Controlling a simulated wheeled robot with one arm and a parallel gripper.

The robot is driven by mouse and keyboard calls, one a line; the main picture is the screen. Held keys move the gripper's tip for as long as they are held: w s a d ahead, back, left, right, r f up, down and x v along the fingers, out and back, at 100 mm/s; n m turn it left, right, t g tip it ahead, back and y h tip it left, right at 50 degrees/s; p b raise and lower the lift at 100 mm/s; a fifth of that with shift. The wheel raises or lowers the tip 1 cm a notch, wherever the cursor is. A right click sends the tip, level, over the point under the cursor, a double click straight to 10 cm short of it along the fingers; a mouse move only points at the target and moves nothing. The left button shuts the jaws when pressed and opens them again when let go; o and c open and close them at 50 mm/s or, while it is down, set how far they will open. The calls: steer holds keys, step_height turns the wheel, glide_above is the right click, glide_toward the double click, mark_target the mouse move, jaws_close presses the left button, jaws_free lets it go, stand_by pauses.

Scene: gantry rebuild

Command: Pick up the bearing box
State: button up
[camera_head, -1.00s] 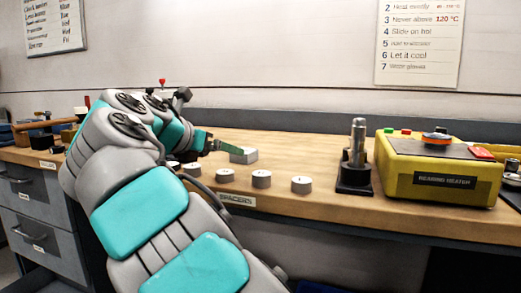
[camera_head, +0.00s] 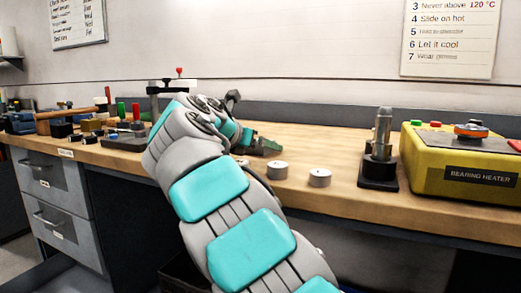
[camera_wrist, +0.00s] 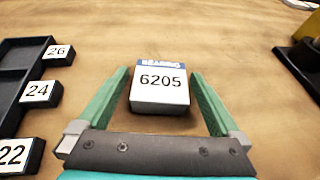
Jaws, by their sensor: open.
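The bearing box (camera_wrist: 160,88) is a small white box marked 6205 with a blue band along its far edge. In the wrist view it lies on the wooden bench top between the two green fingers of my gripper (camera_wrist: 160,98). The fingers are open, with a gap on each side of the box. The box cannot be made out in the head view, where my arm and gripper cover that spot.
A dark tray (camera_wrist: 12,80) with blocks labelled 22, 24 and 26 lies to the left in the wrist view. Two grey spacers (camera_head: 319,178) sit near the bench's front edge. A dark stand with a metal post (camera_head: 381,140) and the yellow bearing heater (camera_head: 462,190) stand to the right.

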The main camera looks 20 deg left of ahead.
steer(key=shift+c, duration=0.2)
steer(key=c, duration=1.4)
steer(key=shift+r, duration=0.15)
